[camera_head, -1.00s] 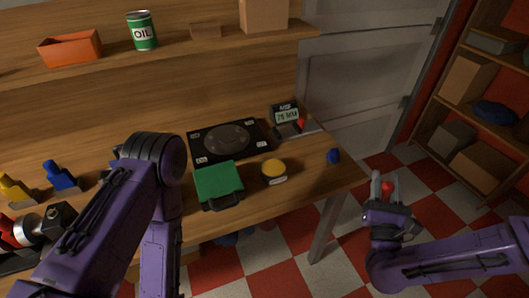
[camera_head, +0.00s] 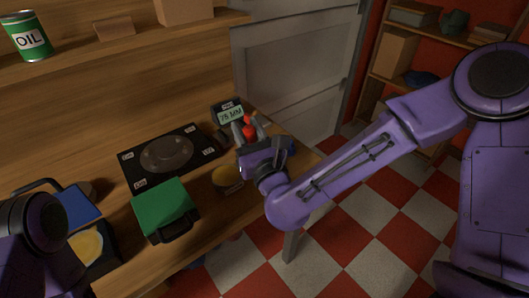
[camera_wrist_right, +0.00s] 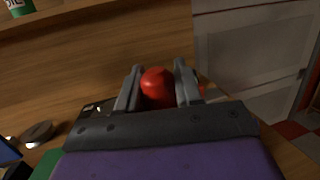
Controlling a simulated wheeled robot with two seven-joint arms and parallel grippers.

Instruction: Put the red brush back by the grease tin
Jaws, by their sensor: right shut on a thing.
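The red brush (camera_head: 249,131) is held in my right gripper (camera_head: 246,130), its red rounded end up between the fingers. In the right wrist view the red end (camera_wrist_right: 158,86) sits between both fingers (camera_wrist_right: 157,88). The gripper is over the right end of the workbench, in front of the gauge. A round tin with a yellow lid (camera_head: 226,177), seemingly the grease tin, stands on the bench just left of and below the gripper, partly hidden by it. The lower part of the brush is hidden. My left arm shows at the lower left; its gripper is out of view.
A green case (camera_head: 163,208) lies left of the tin. A black plate with a grey disc (camera_head: 168,154) lies behind it. A gauge with a display (camera_head: 230,115) stands at the back right. The oil can (camera_head: 28,38) is on the shelf.

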